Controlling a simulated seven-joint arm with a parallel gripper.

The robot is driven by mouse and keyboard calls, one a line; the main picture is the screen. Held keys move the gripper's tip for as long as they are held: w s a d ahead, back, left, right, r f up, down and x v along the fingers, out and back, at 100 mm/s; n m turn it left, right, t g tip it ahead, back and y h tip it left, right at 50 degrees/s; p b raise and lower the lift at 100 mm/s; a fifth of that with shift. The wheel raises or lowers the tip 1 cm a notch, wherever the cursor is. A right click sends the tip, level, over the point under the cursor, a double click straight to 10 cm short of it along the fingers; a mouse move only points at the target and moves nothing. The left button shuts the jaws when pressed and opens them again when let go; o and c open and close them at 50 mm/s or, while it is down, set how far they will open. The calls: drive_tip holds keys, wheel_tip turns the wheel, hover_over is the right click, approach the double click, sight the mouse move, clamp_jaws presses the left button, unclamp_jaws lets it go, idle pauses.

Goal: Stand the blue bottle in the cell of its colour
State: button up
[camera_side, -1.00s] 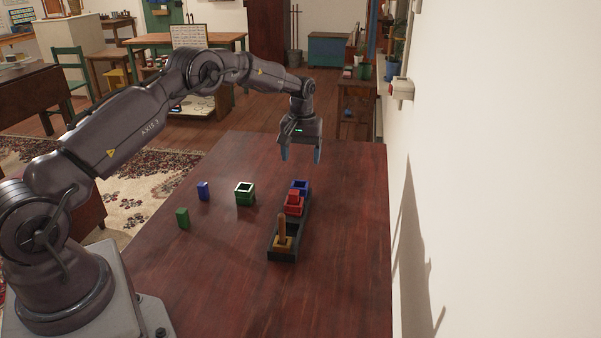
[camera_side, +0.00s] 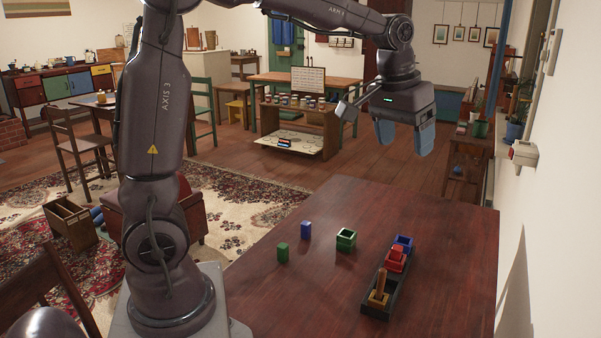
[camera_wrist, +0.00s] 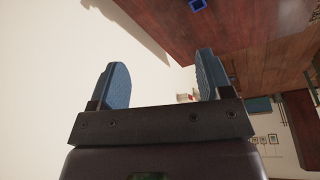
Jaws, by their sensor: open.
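The blue bottle (camera_side: 306,230) looks like a small upright blue block on the left part of the table. A dark tray (camera_side: 363,310) stands to its right. At the tray's far end is a blue square cell (camera_side: 403,239) with a dark opening; what seems to be this cell shows at the top of the wrist view (camera_wrist: 198,5). My gripper (camera_side: 405,148) is open and empty, raised high above the table's far end, well away from the blue bottle. In the wrist view its two blue fingers (camera_wrist: 163,60) are apart with nothing between them.
A green block (camera_side: 282,252) stands near the blue bottle. A green open square box (camera_side: 346,239) stands between bottle and tray. In the tray are a red piece (camera_side: 396,260) and a yellow-brown piece with a peg (camera_side: 379,297). The wall is at the right.

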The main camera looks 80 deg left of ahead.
drive_tip(key=s+d+m+t, duration=0.1)
drive_tip(key=s+d+m, duration=0.1)
drive_tip(key=s, duration=0.8)
drive_tip(key=s+d+f+m+t, duration=0.1)
drive_tip(key=s+d, duration=0.3)
drive_tip(key=s, duration=0.5)
drive_tip(key=shift+s+d+f+m+t, duration=0.3)
drive_tip(key=shift+s+d+m, duration=0.1)
drive_tip(key=shift+m, duration=0.2)
